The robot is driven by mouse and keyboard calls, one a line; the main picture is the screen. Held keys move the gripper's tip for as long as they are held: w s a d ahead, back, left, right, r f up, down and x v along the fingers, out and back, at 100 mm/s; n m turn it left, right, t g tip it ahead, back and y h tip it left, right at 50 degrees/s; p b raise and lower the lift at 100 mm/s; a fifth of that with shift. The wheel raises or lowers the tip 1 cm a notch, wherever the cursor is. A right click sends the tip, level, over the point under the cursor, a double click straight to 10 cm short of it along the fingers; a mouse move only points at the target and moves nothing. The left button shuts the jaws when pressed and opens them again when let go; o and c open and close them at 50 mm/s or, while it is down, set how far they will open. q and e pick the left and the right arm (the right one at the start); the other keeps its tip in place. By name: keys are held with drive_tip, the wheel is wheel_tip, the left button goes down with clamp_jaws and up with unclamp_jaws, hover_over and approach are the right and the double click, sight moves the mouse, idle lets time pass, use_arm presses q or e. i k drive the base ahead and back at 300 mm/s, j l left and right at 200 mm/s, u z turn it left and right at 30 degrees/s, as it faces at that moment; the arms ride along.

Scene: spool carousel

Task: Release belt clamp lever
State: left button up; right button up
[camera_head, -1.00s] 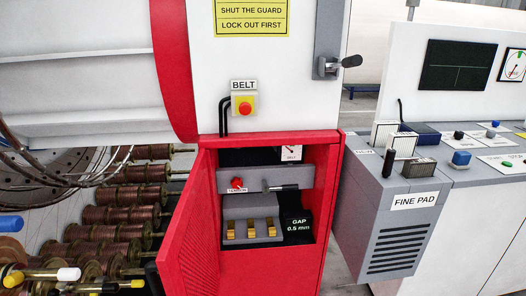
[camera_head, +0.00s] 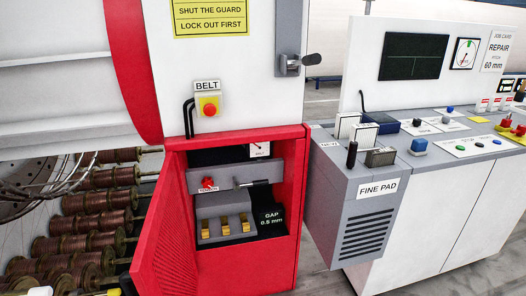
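The red cabinet (camera_head: 270,262) stands open in the middle, its red door (camera_head: 168,230) swung out to the left. Inside, a grey panel carries a red knob (camera_head: 208,183) with a label that seems to read TENSION. To its right on the same panel is a dark lever (camera_head: 252,183) lying roughly level, which may be the belt clamp lever. A small gauge (camera_head: 260,149) sits above it.
A BELT stop button (camera_head: 209,108) is on the white wall above the cabinet. The grey FINE PAD box (camera_head: 375,215) juts out to the right. Copper spools (camera_head: 95,222) fill the lower left. A white console (camera_head: 440,210) stands at the far right.

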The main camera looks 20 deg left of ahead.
sight(237, 186)
drive_tip(key=j, duration=0.75)
drive_tip(key=k+j, duration=0.15)
drive_tip(key=j, duration=1.4)
drive_tip(key=k+u, duration=0.05)
drive_tip(key=k, duration=0.05)
